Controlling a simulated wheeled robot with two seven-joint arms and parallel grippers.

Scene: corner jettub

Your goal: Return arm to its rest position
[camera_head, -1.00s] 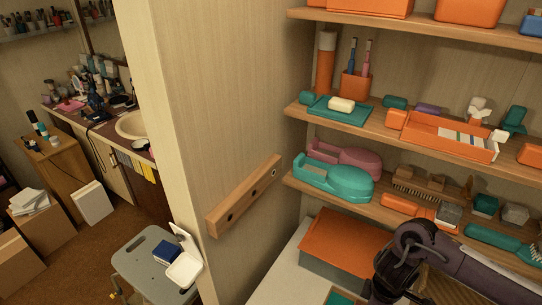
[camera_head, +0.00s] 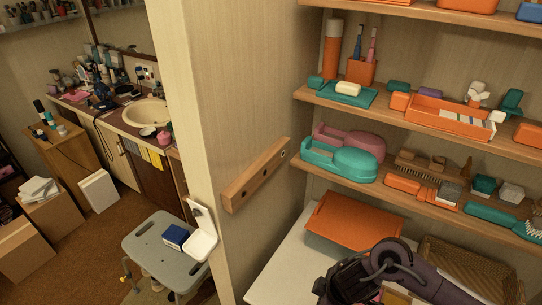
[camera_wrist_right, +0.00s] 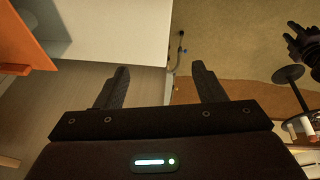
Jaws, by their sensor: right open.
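My right arm (camera_head: 420,275) comes in from the lower right in the head view, dark and bent. Its far end reaches down over the white counter, in front of the orange-lidded box. In the right wrist view my right gripper (camera_wrist_right: 160,68) is open, with its two dark fingers spread wide and nothing between them. The fingers hang over the floor beside a white surface. My left gripper does not show in the head view.
Wooden shelves (camera_head: 420,185) with orange and teal items stand close above the arm. The white counter (camera_head: 285,265) carries an orange-lidded box (camera_head: 350,222) and a wicker basket (camera_head: 460,270). A grey stool (camera_head: 150,240) stands left of the wall. Open brown floor (camera_head: 90,235) lies at left.

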